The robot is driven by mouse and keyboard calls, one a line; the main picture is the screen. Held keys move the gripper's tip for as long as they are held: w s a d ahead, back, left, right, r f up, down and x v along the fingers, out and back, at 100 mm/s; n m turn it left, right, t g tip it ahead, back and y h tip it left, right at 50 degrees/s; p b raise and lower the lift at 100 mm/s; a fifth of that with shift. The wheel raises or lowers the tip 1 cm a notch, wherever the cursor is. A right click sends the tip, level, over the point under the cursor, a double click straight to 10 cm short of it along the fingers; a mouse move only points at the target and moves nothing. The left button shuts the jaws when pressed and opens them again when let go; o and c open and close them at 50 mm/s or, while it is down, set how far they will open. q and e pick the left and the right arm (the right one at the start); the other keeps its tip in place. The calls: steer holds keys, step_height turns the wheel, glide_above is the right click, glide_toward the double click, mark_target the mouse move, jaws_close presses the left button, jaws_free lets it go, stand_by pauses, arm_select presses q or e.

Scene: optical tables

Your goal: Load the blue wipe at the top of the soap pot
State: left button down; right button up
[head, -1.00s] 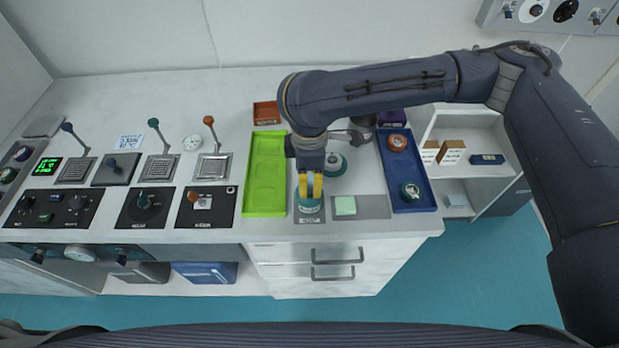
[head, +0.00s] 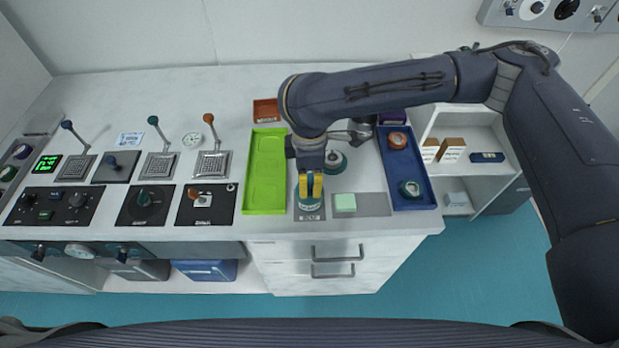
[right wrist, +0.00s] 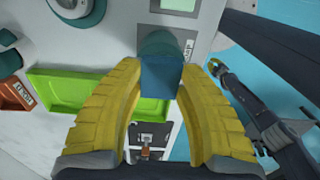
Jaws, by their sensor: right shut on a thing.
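My right gripper (head: 311,187) points down over the soap pot (head: 309,206), a teal pot at the front edge of the bench. Its yellow fingers are shut on the blue wipe (right wrist: 160,76), a small dark blue block between the fingertips in the right wrist view. The pot's teal round part (right wrist: 157,43) shows just behind the wipe there. I cannot tell whether the wipe touches the pot. In the right wrist view a dark arm, possibly my left, hangs at the right; its fingers are too small to read. The head view does not show my left gripper.
A lime green tray (head: 266,205) stands left of the pot. A pale green block (head: 345,202) lies on a grey mat (head: 375,204) to the right. A blue tray (head: 401,168) with round orange and teal items is farther right. Another teal-and-white pot (head: 335,162) stands behind.

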mark_target(310, 180)
steer(key=shift+r, duration=0.1)
stand_by(0.3)
steer(key=shift+r, duration=3.4)
